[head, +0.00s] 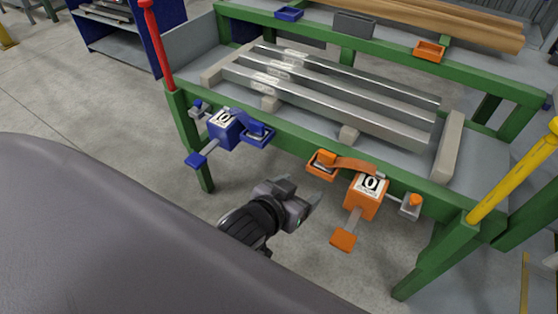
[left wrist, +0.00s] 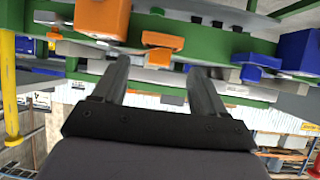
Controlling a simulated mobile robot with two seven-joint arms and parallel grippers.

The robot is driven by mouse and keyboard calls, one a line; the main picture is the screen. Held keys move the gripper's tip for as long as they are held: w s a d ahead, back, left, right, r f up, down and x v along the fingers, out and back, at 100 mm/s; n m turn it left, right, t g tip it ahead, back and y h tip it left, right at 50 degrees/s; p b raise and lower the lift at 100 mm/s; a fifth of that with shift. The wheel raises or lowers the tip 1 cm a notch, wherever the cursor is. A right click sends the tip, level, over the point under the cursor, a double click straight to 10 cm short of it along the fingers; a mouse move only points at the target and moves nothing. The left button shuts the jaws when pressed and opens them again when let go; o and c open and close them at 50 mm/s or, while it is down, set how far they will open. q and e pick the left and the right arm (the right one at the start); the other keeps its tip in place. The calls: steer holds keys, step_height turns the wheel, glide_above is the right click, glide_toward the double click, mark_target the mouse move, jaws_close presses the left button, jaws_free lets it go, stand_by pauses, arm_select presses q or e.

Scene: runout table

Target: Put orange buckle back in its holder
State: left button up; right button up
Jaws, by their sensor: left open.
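The orange buckle (head: 324,158) is at the orange tray-like holder (head: 319,174) on the green front rail. I cannot tell whether it is fully seated. An orange strap (head: 362,165) runs from it to an orange box (head: 363,203) with a "0" label. The holder also shows in the left wrist view (left wrist: 163,40), where the scene looks upside down. My left gripper (head: 301,193) is open and empty, in front of the rail, to the left of and below the holder, apart from it. Its two fingers show in the left wrist view (left wrist: 160,82). My right gripper is not in view.
A blue box (head: 223,131) with its own blue holder (head: 258,141) hangs on the rail at left. An orange pad (head: 343,240) sticks out below the orange box. Metal bars (head: 330,92) lie on the table. Red (head: 157,45) and yellow (head: 515,172) posts stand at the corners.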

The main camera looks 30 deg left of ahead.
arm_select(q)
steer(key=s+a+f+m+g+h, duration=0.1)
steer(key=s+a+f+g, duration=0.1)
steer(key=s+f, duration=0.8)
steer(key=shift+s+a+f+h, duration=0.3)
steer(key=shift+s+a+f, duration=0.05)
steer(key=shift+s+f, duration=0.1)
steer(key=shift+r, duration=0.1)
step_height(320, 180, up, 12)
steer(key=a+p, duration=0.1)
steer(key=p, duration=1.3)
steer(key=shift+s+a+f, duration=0.25)
steer(key=shift+s, duration=0.15)
